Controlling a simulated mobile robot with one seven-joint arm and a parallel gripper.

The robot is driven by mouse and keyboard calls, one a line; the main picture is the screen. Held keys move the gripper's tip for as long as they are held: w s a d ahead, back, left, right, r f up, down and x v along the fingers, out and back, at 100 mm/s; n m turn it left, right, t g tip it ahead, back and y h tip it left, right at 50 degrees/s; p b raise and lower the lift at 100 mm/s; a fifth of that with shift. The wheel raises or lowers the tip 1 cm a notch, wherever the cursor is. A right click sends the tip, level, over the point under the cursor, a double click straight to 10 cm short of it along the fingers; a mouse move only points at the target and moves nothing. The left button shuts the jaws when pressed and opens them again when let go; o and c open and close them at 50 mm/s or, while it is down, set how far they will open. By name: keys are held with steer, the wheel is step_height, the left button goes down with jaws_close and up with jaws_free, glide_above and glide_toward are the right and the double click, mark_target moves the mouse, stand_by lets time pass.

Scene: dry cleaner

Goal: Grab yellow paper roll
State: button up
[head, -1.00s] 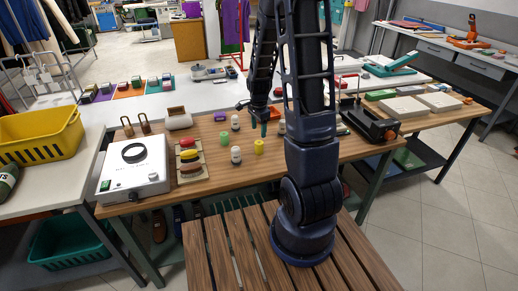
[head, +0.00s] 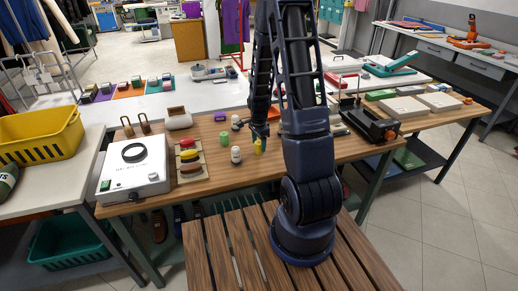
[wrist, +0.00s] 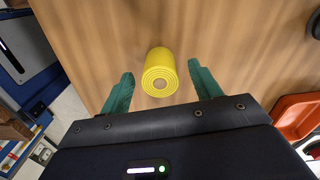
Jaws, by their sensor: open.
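The yellow paper roll (head: 258,147) stands on the wooden table (head: 215,178), near its front edge. In the wrist view the yellow roll (wrist: 160,72) shows its ringed end with a pale core. My gripper (wrist: 163,90) is open, with one green finger on each side of the roll's near end. The fingers are apart from the roll and hold nothing. In the head view my gripper (head: 258,138) is right at the roll and partly covers it.
A white bottle (head: 236,155) and a green roll (head: 223,138) stand to the left. A tray of coloured brushes (head: 191,160) and a white device (head: 135,168) are farther left. An orange tray (wrist: 297,117) lies to the right in the wrist view.

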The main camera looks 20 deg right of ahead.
steer(key=shift+f, duration=1.1)
steer(key=c, duration=1.1)
steer(key=shift+r, duration=0.1)
